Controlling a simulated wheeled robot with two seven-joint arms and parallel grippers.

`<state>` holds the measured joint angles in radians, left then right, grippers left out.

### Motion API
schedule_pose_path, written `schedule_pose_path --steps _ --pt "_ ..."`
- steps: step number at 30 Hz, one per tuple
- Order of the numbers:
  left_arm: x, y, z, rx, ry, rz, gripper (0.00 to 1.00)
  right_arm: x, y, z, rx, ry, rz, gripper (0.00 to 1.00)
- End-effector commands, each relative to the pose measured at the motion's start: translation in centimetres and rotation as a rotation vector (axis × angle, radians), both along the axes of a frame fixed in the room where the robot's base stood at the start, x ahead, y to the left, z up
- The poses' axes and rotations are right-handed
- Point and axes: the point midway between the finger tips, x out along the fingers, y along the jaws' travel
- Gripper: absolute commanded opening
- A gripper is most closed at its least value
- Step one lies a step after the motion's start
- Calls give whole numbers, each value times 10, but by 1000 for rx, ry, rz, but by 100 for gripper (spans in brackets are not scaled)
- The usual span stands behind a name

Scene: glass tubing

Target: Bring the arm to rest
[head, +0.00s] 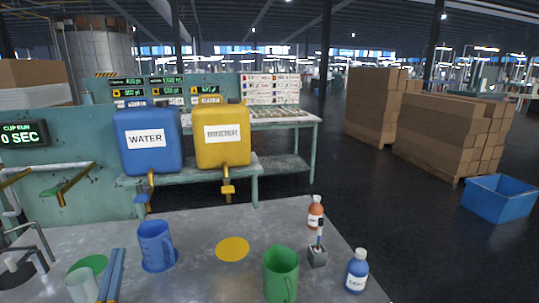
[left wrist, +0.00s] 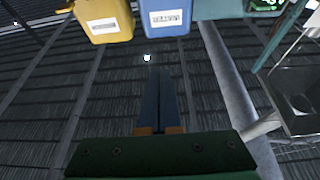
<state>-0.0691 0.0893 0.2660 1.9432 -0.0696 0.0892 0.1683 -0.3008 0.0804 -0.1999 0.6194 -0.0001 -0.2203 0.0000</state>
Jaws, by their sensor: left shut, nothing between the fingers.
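My left gripper (head: 117,252) is at the lower left of the head view, its two blue fingers close together and pointing up the picture. It is shut and empty. In the left wrist view its fingers (left wrist: 158,88) lie together, with dark ribbed surface behind them and nothing between them. In the head view it is in front of the table, between a pale cup (head: 82,286) and a blue mug (head: 155,246), seemingly apart from both. My right gripper is not in view.
A green mug (head: 281,272), a yellow disc (head: 232,249), a blue bottle (head: 356,271), a brown bottle (head: 315,212) and a small grey stand (head: 318,257) are on the grey table (head: 200,225). Blue WATER (head: 150,160) and yellow BINDER (head: 222,155) tanks stand behind.

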Motion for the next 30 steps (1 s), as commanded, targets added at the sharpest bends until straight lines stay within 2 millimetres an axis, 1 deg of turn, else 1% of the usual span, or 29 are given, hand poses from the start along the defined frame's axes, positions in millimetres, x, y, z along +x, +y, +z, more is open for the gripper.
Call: schedule_pose_path --steps 5,6,8,9,11,12,14,15,17,19,20,21,23,24,26,27,29,30 --pt "2 -15 -45 -26 225 -19 0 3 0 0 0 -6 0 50" --pt "0 -20 -59 -33 292 -26 0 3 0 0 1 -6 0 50" --pt "-5 -29 -82 -43 403 -36 0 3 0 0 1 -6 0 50" --pt "-9 -35 -98 -48 480 -46 0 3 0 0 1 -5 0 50" --pt "-19 -45 -121 -56 598 -59 0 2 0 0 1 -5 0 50" --pt "-28 -51 -137 -60 678 -69 0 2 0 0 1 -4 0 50" --pt "-43 -61 -159 -63 796 -85 0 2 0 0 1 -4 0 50" --pt "-54 -68 -174 -64 877 -96 0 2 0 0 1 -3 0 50" --pt "-74 -78 -193 -65 996 -114 0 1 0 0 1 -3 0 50" --pt "-99 -89 -214 -62 1133 -137 0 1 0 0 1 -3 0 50" --pt "-111 -94 -221 -61 1189 -146 0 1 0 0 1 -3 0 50" --pt "-127 -100 -230 -59 1262 -161 0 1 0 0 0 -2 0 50" --pt "-151 -108 -241 -53 1369 -182 0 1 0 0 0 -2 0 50" --pt "-167 -112 -248 -48 1438 -195 0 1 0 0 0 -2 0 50" --pt "-192 -119 -255 -41 1537 -216 0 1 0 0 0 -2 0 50" --pt "-208 -123 -258 -36 1601 -230 0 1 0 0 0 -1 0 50" --pt "-233 -128 -262 -25 1696 -253 0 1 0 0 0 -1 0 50" --pt "-228 -128 -281 -26 1701 -249 0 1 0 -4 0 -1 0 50"
